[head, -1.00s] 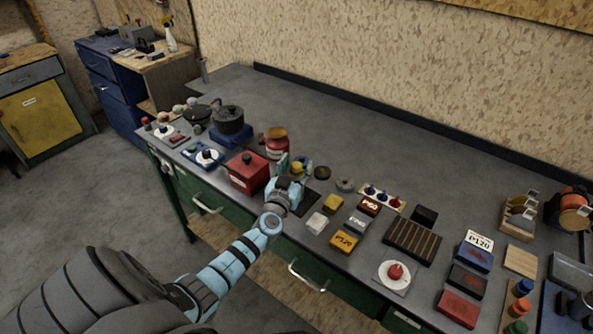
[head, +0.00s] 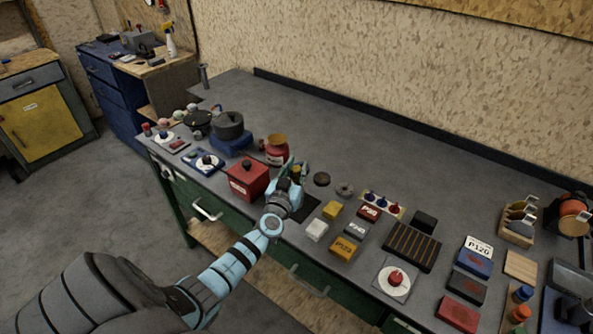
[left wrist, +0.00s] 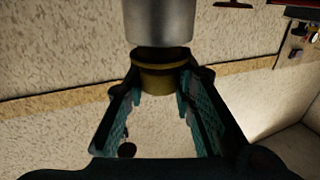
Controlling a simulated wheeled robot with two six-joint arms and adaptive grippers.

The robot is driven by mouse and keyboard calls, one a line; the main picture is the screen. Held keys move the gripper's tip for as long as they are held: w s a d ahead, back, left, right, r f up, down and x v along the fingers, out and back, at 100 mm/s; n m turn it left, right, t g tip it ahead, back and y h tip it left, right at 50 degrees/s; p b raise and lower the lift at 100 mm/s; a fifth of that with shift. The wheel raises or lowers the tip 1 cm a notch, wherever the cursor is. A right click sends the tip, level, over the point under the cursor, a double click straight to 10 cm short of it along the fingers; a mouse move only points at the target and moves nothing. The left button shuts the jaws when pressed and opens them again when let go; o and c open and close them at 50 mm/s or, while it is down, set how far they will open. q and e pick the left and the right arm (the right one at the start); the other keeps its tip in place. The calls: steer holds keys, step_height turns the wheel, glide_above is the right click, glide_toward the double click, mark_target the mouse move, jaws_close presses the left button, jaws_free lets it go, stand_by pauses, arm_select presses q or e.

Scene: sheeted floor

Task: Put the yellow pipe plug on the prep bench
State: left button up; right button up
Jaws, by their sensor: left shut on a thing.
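My left gripper (head: 294,176) is over the front part of the cluttered grey-topped bench (head: 350,130), just right of a red box. It is shut on a small yellow piece, the yellow pipe plug (head: 297,170), which is partly hidden by the fingers in the head view. In the left wrist view a dull yellow band of the plug (left wrist: 158,80) sits between the two teal finger pads, with a silver cylinder (left wrist: 158,22) directly above it. I cannot tell whether that cylinder belongs to the plug. My right gripper is not in view.
The red box (head: 248,180) and a red jar (head: 276,152) stand close to the gripper. Yellow, white and grey blocks (head: 331,210) lie to its right. The bench's rear strip is clear. At back left are a wood-topped blue bench (head: 150,68) and a yellow cabinet (head: 40,118).

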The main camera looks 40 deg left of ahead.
mark_target(296, 168)
arm_select(q)
step_height(296, 168, up, 6)
steer(key=p, duration=0.3)
steer(key=shift+f+p, duration=0.15)
steer(key=shift+p, duration=0.25)
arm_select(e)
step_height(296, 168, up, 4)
arm_select(q)
step_height(296, 168, up, 12)
steer(key=b, duration=0.1)
steer(key=d+r+m+t+h, duration=0.1)
steer(key=d+r+m+h, duration=0.2)
steer(key=d+r+h, duration=0.4)
steer(key=s+d+f+m+g+h+b, duration=0.1)
steer(key=s+d+f+m+h+b, duration=0.2)
steer(key=s+d, duration=0.5)
steer(key=s+d+f+m+g+h+b, duration=0.1)
steer(key=s+d+f+m+h, duration=0.25)
steer(key=s+d, duration=0.4)
steer(key=s+d+f+h+b, duration=0.1)
steer(key=s+f, duration=0.3)
steer(key=f, duration=0.2)
steer(key=shift+s+d+f+h, duration=0.25)
steer(key=shift+s+d+h, duration=0.1)
steer(key=shift+s+d, duration=0.05)
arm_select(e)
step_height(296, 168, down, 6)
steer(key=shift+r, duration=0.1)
arm_select(q)
steer(key=shift+m, duration=0.25)
